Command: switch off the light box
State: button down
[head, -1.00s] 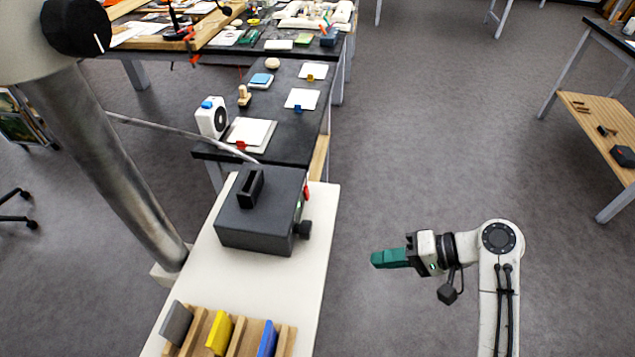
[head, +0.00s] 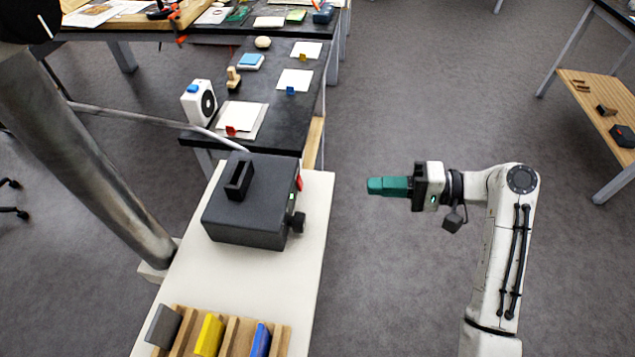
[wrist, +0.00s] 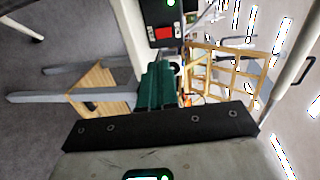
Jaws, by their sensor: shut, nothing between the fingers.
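The light box is a dark grey box (head: 245,222) with a slotted block on top, standing on a white bench. On its right side are a red switch (head: 299,183), a small green light and a black knob (head: 297,222). In the wrist view the box's side panel (wrist: 150,14) shows at the top, with the red switch (wrist: 164,33) and a lit green light (wrist: 170,3). My gripper (head: 370,186) has green fingers, shut and empty. It is in the air to the right of the box, pointing towards it and apart from it. The fingers also show in the wrist view (wrist: 157,72).
A wooden rack with grey, yellow (head: 209,335) and blue plates stands at the bench's near end. Behind the box is a black table (head: 275,130) with cards and a white device (head: 198,103). A wooden shelf (head: 590,110) stands far right. The floor between is clear.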

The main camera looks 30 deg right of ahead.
aim_at(302, 185)
jog(key=p+x, duration=0.2)
jog(key=x, duration=1)
jog(key=shift+w+a, duration=0.1)
jog(key=shift+a, duration=0.15)
jog(key=shift+f, duration=0.1)
